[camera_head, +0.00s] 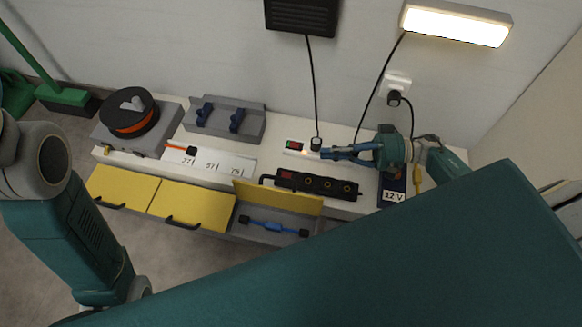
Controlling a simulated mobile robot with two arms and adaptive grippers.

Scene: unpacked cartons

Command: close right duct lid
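The right duct lid (278,198) is a yellow panel standing raised along the back edge of the right duct section. The grey duct section (243,232) below it is open, and a blue cable piece with black ends (272,227) lies inside. The bench and my arm hide part of the surroundings. My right gripper (326,153) is over the white bench top, behind the lid and to its right, close to a black plug (316,144). It is apart from the lid. Its fingers are too small to show whether they are open or shut. My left gripper is out of view.
Two yellow lids (122,187) (193,205) to the left lie closed, with black handles. A black power strip (318,184) lies between lid and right gripper. A cable reel (134,110) and grey holder (225,119) stand behind. My teal arm covers the lower right.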

